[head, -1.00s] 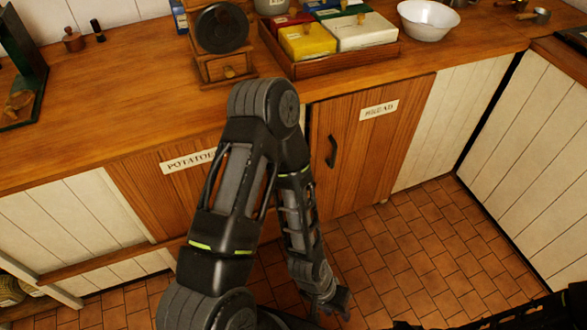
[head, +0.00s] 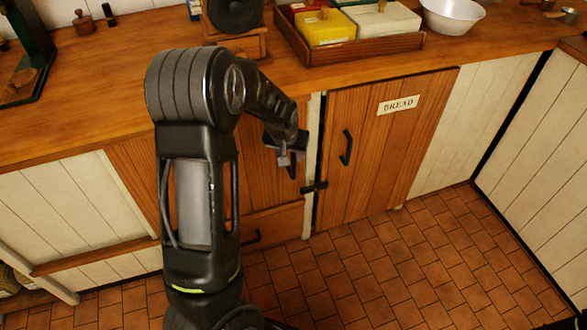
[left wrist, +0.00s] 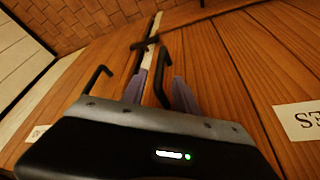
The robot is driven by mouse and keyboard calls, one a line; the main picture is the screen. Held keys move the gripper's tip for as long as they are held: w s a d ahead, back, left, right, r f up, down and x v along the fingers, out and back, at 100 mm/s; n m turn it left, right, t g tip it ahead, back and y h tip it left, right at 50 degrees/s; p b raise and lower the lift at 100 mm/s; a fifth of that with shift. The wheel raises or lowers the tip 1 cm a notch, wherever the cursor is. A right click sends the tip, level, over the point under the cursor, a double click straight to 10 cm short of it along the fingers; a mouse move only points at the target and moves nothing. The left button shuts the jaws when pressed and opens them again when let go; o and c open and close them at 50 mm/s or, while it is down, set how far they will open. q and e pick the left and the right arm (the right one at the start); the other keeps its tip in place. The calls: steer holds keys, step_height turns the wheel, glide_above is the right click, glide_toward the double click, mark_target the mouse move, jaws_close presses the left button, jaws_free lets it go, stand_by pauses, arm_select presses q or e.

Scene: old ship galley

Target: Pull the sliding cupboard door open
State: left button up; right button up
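The wooden potatoes door (head: 258,185) is mostly behind my left arm in the head view; its label is hidden there. It looks closed. Its black handle (left wrist: 160,82) shows in the left wrist view between the two fingers of my left gripper (left wrist: 159,92). The fingers are apart, one on each side of the handle, with gaps showing; I cannot tell whether either touches it. In the head view my left gripper (head: 288,150) is at this handle, which is partly covered. My right gripper is not in view.
The bread door (head: 385,150) is shut beside it, with its own black handle (head: 346,147). A dark latch (head: 315,186) crosses the post between the doors. A drawer (head: 270,225) lies below. The counter above holds a tray (head: 365,47) and a white bowl (head: 452,16). The tiled floor is clear.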

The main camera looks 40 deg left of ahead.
mark_target(293, 161)
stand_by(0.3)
arm_select(q)
steer(key=x, duration=0.7)
steer(key=shift+w+f, duration=0.15)
steer(key=shift+f, duration=0.2)
steer(key=shift+c, duration=0.5)
jaws_close()
stand_by(0.7)
